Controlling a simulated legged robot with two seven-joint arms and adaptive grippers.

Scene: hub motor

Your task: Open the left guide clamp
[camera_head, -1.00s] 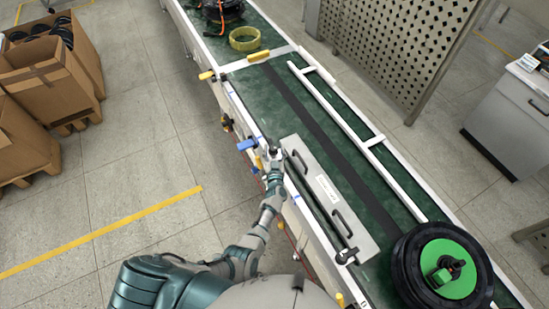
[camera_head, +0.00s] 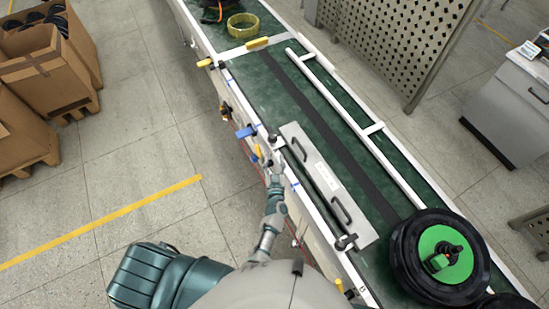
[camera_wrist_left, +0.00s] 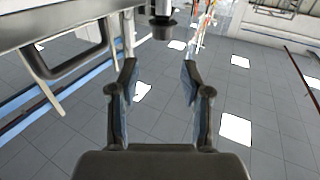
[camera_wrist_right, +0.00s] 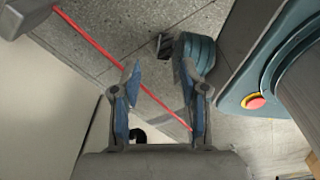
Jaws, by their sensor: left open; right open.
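My left gripper (camera_head: 277,160) is at the near side of the conveyor, close to the left end of the grey guide plate (camera_head: 325,185). In the left wrist view its two fingers (camera_wrist_left: 158,80) are apart, with nothing between them. A dark round knob (camera_wrist_left: 163,28) hangs on a post just beyond the fingertips, apart from them. A small dark clamp (camera_head: 272,139) sits by the plate's left end, and another clamp (camera_head: 346,242) sits at its right end. Which clamp the knob belongs to is unclear. My right gripper (camera_wrist_right: 160,85) is open and empty.
A blue lever (camera_head: 245,132) and yellow levers stick out from the conveyor edge near my left gripper. A black wheel with green hub (camera_head: 440,255) lies on the belt at right. A yellow ring (camera_head: 243,26) lies at the far end. A red cable (camera_wrist_right: 120,65) crosses the right wrist view.

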